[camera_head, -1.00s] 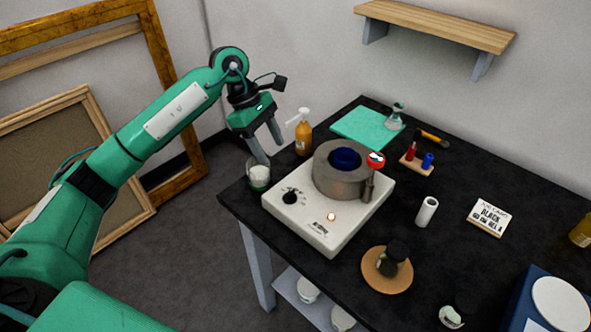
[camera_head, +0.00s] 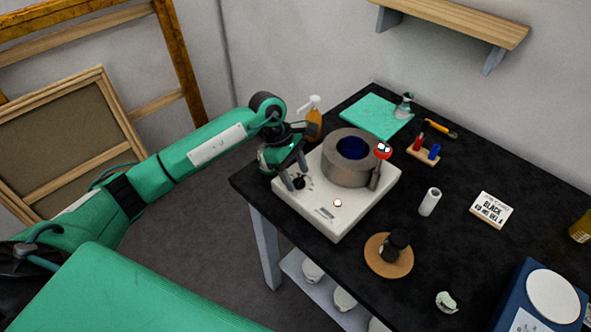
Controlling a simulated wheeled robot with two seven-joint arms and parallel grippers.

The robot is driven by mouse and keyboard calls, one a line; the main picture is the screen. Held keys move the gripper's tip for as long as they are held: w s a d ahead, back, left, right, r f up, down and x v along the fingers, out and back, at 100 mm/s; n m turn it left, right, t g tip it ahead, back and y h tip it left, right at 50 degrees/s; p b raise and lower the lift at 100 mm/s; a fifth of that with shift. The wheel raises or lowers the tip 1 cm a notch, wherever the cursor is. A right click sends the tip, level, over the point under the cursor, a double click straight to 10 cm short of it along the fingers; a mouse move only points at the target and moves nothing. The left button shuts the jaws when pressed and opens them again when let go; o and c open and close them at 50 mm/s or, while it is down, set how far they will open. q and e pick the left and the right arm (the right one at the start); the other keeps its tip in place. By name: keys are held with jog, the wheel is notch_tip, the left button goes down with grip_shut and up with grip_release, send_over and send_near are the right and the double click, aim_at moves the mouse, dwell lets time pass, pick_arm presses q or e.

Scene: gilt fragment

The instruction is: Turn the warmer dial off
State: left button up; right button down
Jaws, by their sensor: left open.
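The warmer (camera_head: 353,204) is a white box on the black table with a grey round pot (camera_head: 347,162) on top, dark blue inside. Its black dial (camera_head: 299,183) sits on the top face near the left corner. A small light (camera_head: 337,203) glows on the same face, paler than before. My left gripper (camera_head: 298,184) is open, pointing down, with its two fingers on either side of the dial. I cannot tell whether the fingers touch it. My right gripper is not in view.
An amber pump bottle (camera_head: 314,122) stands behind my gripper. A red-topped thermometer (camera_head: 383,151) leans at the pot. A cork disc (camera_head: 388,262) with a dark jar, a white roll (camera_head: 430,201) and a lettered sign (camera_head: 490,210) stand to the right. A shelf (camera_head: 455,22) hangs above.

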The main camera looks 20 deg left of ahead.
pick_arm(q)
jog(key=c, duration=1)
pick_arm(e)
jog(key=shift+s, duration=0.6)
pick_arm(q)
jog(key=shift+f, duration=0.1)
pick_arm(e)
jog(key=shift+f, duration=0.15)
